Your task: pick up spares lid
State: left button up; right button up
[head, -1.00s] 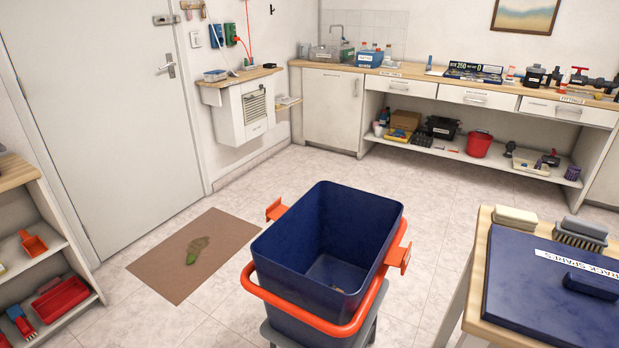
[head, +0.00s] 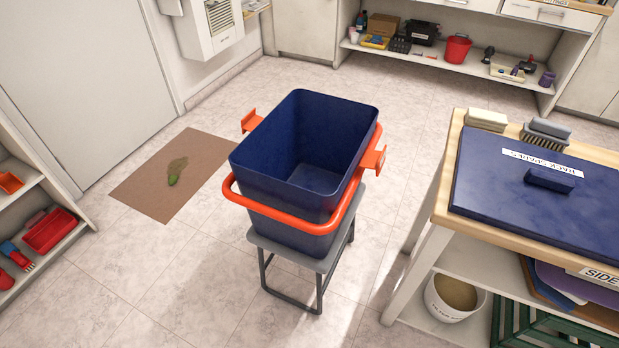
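The spares lid (head: 490,195) is a flat dark blue panel with a raised blue handle block (head: 550,180) and a white label that seems to read "RACK SPARES". It lies on the wooden top of the side table (head: 440,208) at the right in the head view. Neither of my grippers shows in the head view.
A blue bin (head: 290,165) with orange handle stands on a grey stool (head: 325,262) in mid-floor. A sponge-like block (head: 486,120) and a brush (head: 546,132) sit behind the lid. A white bucket (head: 452,298) is on the table's lower shelf. A brown mat (head: 150,190) lies left.

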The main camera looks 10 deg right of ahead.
aim_at(560, 200)
jog(key=z, duration=1.8)
jog(key=l+u, duration=0.1)
